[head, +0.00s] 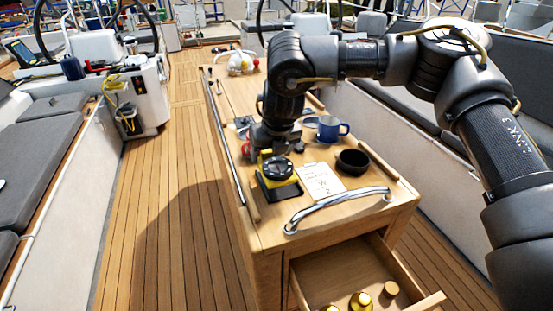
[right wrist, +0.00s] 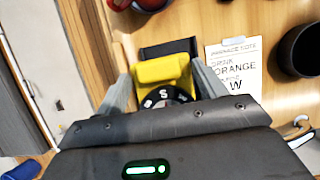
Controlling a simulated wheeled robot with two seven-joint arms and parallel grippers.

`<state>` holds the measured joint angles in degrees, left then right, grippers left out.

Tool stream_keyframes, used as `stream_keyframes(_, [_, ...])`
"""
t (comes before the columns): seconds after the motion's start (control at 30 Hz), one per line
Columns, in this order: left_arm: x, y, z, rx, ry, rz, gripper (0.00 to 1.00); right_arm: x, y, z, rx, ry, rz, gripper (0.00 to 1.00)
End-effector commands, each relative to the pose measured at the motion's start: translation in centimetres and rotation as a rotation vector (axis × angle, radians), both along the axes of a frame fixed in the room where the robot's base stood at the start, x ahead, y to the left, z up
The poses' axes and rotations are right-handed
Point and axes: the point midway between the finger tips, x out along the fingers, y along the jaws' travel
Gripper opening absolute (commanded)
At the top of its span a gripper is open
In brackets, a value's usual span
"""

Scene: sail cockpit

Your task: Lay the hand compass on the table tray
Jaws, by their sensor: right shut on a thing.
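The hand compass (head: 277,168) is yellow with a black dial. My right gripper (head: 268,153) points down at the near left part of the wooden cockpit table (head: 255,214) and is shut on the compass. In the right wrist view the yellow compass body (right wrist: 160,72) sits between the two fingers, its dial partly hidden by the gripper housing. A dark flat square (head: 281,191) lies under or just beside the compass; I cannot tell whether they touch. I cannot clearly make out a separate table tray. My left gripper is not in view.
A paper note (head: 320,183), a black bowl (head: 352,162) and a blue mug (head: 331,129) stand close to the right. A chrome rail (head: 335,204) edges the table's near end. Below it an open drawer (head: 345,272) holds yellow-topped items.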

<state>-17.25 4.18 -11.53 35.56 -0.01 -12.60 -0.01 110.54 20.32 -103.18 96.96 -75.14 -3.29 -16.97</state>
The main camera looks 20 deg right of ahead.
Motion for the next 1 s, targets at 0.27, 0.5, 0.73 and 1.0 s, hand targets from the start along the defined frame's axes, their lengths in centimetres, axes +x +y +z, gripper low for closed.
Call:
stream_keyframes(0.27, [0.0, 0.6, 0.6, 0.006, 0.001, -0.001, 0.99, 1.2, -0.9, -1.8, 0.001, -0.002, -0.001, 0.35])
stream_keyframes(0.5, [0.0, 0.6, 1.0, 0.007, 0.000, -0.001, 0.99, 1.8, -1.5, -2.6, 0.000, -0.001, -0.002, 0.35])
stream_keyframes(0.73, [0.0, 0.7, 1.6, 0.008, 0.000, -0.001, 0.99, 1.8, -1.5, -5.7, 0.000, -0.001, -0.001, 0.35])
stream_keyframes(1.0, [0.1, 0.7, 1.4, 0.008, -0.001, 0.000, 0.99, 1.9, -1.5, -5.9, 0.001, -0.003, -0.001, 0.35])
